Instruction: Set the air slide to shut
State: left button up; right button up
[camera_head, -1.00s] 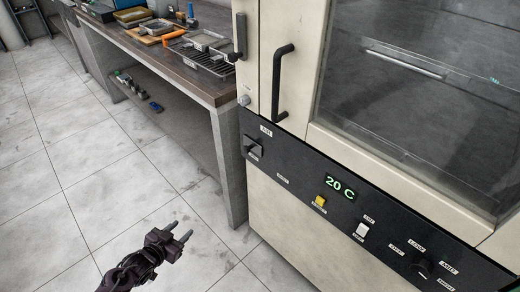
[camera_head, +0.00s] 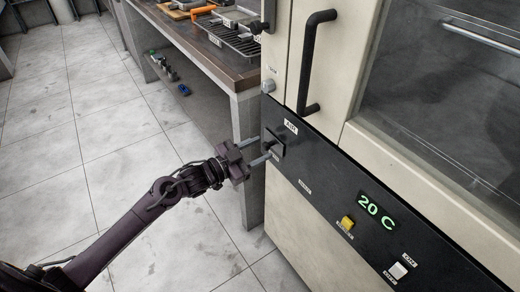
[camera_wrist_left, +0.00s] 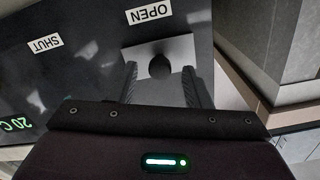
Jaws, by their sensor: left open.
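The air slide's dark round knob (camera_wrist_left: 160,67) sits on a grey plate (camera_wrist_left: 178,47) in the left wrist view, beside the OPEN label (camera_wrist_left: 150,12). The SHUT label (camera_wrist_left: 46,45) is farther left along the black panel. My left gripper (camera_wrist_left: 160,85) is open, with one finger on each side of the knob; I cannot tell whether either touches it. In the head view the left gripper (camera_head: 262,151) reaches the slide (camera_head: 275,142) below the AIR label (camera_head: 291,127), partly covering it. My right gripper is not in view.
The oven-like cabinet (camera_head: 300,223) has a 20 C display (camera_head: 376,211), a yellow button (camera_head: 347,223), a white switch (camera_head: 398,270) and a black door handle (camera_head: 316,62). A bench (camera_head: 190,50) with trays stands left of it. The tiled floor (camera_head: 120,130) is free.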

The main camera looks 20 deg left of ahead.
aim_at(309, 176)
pick_arm(q)
jog(key=shift+w+d, duration=0.3)
jog(key=shift+w, duration=0.05)
jog(key=shift+c, duration=0.4)
